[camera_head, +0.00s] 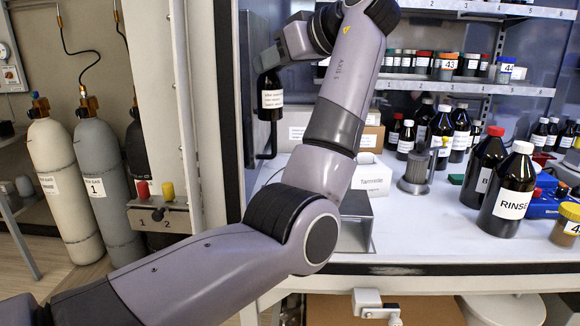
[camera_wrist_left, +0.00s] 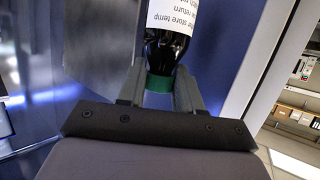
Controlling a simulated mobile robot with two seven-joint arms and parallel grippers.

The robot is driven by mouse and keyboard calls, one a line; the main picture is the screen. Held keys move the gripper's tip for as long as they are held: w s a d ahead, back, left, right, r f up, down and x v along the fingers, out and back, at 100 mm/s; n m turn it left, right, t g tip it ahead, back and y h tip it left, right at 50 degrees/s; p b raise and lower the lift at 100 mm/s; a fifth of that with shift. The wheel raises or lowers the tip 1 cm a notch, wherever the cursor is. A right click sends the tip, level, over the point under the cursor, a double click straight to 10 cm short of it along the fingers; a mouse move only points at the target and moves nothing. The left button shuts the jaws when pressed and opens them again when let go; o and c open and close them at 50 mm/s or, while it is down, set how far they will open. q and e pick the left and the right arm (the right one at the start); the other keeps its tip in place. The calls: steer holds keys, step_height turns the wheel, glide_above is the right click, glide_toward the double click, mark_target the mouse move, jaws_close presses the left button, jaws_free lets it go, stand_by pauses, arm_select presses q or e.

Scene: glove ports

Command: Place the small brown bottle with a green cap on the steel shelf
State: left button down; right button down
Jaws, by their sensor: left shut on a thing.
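My left gripper (camera_head: 268,66) is high up, left of the bench and in front of the dark cabinet edge. It is shut on a small brown bottle (camera_head: 271,98), which hangs upright below it with a white label. In the left wrist view the bottle (camera_wrist_left: 172,45) is between the two fingers, with its green cap (camera_wrist_left: 159,83) nearest the palm. In the head view the cap is hidden by the gripper. A metal shelf (camera_head: 470,88) with several jars runs across the back right, and another tier (camera_head: 490,10) is above it. My right gripper is not in view.
Dark bottles, one labelled RINSE (camera_head: 508,200), crowd the right of the white bench (camera_head: 420,235). A grey metal stand (camera_head: 356,208) is partly behind my arm. Cartons (camera_head: 372,138) stand at the back. Gas cylinders (camera_head: 105,185) stand at the left. The bench front centre is clear.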

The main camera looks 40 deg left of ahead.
arm_select(q)
step_height(320, 180, down, 17)
stand_by(0.4)
steer(key=shift+f, duration=0.1)
steer(key=c, duration=0.8)
jaws_free()
steer(key=shift+o, duration=0.2)
steer(key=shift+r, duration=0.2)
